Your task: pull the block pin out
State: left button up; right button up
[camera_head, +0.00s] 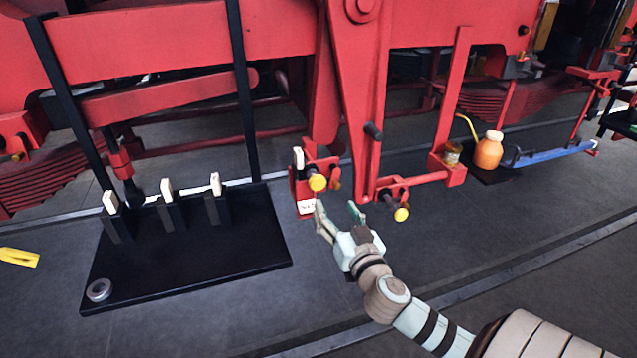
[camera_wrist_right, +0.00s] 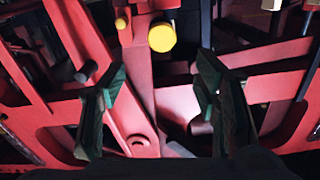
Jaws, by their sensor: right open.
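Two pins with yellow round heads stick out of the red frame. One pin head (camera_head: 317,182) is on a red block (camera_head: 303,190) with a white label (camera_head: 306,206). The other pin head (camera_head: 401,214) is farther right, on a red bracket (camera_head: 413,181). Which one is the block pin is not marked clearly. My right gripper (camera_head: 338,208) is open and empty, below and between the two heads. In the right wrist view a large yellow head (camera_wrist_right: 162,37) lies above the gap between my right fingers (camera_wrist_right: 160,85), apart from them. My left gripper is out of view.
A black stand (camera_head: 190,262) at left holds several pale-topped posts and a metal ring (camera_head: 99,290). A red lever (camera_head: 362,100) hangs between the pins. An orange bottle (camera_head: 488,152) and a blue bar (camera_head: 550,153) are at right. The floor in front is clear.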

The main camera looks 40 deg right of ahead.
aim_at(319, 184)
jog(key=x, duration=0.8)
jog(key=p+x, duration=0.1)
jog(key=x, duration=0.3)
jog(key=shift+a+f, duration=0.2)
jog(key=shift+f, duration=0.15)
jog(key=shift+w+d+r, duration=0.1)
jog(key=shift+w+d, duration=0.05)
jog(key=shift+w, duration=0.15)
jog(key=shift+c, duration=0.3)
